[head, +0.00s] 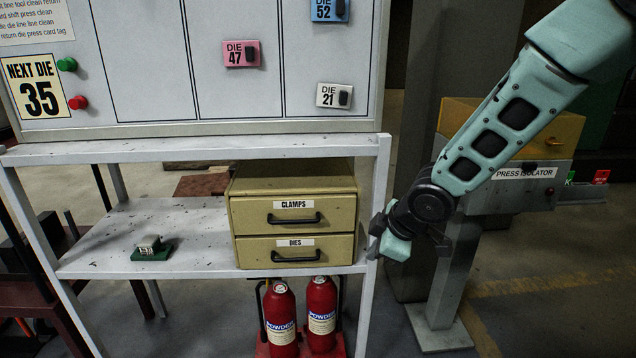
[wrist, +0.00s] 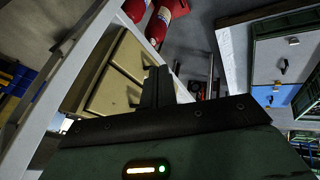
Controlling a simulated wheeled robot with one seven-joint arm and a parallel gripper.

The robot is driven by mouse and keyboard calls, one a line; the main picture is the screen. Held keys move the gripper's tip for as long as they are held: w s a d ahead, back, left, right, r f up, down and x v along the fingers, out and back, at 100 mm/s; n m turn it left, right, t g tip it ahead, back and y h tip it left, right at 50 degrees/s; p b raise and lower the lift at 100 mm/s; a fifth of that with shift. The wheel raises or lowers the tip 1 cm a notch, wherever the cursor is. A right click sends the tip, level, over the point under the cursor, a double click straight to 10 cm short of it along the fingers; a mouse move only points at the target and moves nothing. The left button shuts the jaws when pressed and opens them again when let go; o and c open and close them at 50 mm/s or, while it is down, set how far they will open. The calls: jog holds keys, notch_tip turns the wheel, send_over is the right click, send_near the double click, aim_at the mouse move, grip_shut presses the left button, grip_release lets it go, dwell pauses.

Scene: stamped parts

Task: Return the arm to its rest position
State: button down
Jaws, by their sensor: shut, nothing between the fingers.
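My teal arm (head: 500,125) reaches in from the upper right of the head view and bends down at a dark wrist joint. My gripper (head: 376,228) is at its lower end, beside the right front post of the white shelf rack. In the wrist view my gripper (wrist: 158,82) shows as dark fingers closed together with nothing between them. I cannot tell in the head view whether the fingertips touch the post.
A tan drawer cabinet (head: 293,218) marked CLAMPS and DIES sits on the rack shelf (head: 195,235). Red fire extinguishers (head: 320,305) stand below. A press isolator (head: 515,180) stands behind my arm. A die board (head: 150,70) is above. Floor at right (head: 560,300) is clear.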

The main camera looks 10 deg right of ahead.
jog(key=s+a+r+m+g+h+p, duration=0.1)
jog(key=s+r, duration=0.5)
jog(key=s, duration=0.9)
jog(key=s+a+r+m+g+h+p, duration=0.1)
jog(key=s+r+m+g+p, duration=0.3)
jog(key=s, duration=1.1)
notch_tip(320, 180, up, 3)
jog(key=shift+a+f+m, duration=0.1)
jog(key=shift+a+m, duration=0.35)
jog(key=shift+m, duration=0.45)
